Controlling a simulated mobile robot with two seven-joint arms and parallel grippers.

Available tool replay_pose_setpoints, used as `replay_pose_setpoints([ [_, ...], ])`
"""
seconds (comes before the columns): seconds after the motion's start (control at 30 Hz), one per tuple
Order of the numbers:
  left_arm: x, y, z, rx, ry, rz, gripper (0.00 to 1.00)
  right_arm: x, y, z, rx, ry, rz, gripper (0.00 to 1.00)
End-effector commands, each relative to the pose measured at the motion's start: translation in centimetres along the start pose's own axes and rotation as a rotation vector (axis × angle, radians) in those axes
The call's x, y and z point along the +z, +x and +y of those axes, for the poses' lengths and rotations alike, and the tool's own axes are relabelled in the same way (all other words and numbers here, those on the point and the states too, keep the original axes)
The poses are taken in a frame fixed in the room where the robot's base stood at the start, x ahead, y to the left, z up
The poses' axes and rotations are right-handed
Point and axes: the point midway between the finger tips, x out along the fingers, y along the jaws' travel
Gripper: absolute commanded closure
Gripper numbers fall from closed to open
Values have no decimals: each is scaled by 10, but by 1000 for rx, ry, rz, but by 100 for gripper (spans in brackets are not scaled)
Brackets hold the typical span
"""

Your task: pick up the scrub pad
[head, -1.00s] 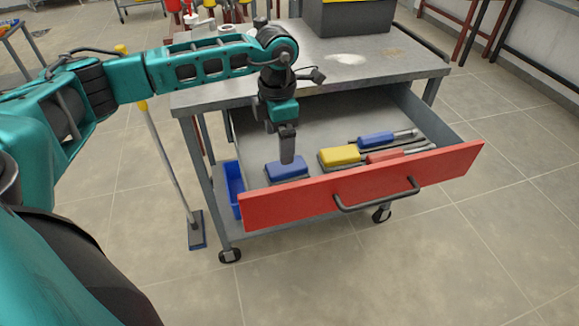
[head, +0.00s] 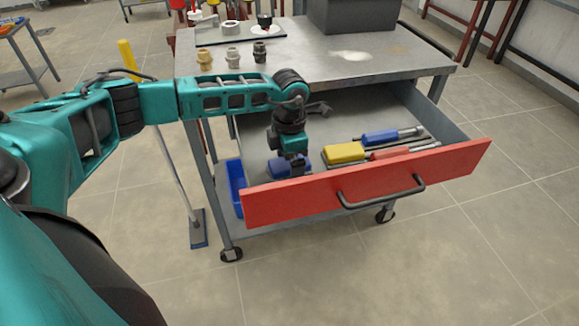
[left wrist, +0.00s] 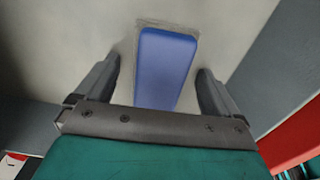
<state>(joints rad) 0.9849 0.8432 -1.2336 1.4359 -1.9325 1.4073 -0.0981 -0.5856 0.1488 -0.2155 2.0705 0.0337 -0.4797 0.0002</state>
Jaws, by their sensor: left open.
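The scrub pad is a blue block with a thin grey layer under it. In the head view the scrub pad (head: 274,166) lies in the open drawer, near its front left, partly hidden by my left gripper (head: 294,160). In the left wrist view the scrub pad (left wrist: 167,62) lies between the two open fingers of my left gripper (left wrist: 158,72). A gap shows on each side, and its near end is hidden by the gripper body. My right gripper is not in view.
The drawer's red front (head: 365,187) stands close in front of the gripper. A yellow block (head: 343,153), a blue-handled tool (head: 380,137) and a red-handled tool (head: 390,153) lie to the right. The cart top (head: 330,62) overhangs the drawer's back.

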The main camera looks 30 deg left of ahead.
Motion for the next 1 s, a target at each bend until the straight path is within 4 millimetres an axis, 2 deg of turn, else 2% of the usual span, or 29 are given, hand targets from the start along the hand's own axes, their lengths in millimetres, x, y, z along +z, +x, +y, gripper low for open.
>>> replay_pose_setpoints([
  [0.07, 0, 0, 0, 0, 0, 0, 8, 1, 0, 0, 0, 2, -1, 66],
  [0.67, 0, 0, 0, 0, -1, 0, 66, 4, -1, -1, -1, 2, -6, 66],
  [1.0, 0, -5, 0, 0, -1, -1, 66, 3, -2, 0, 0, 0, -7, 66],
])
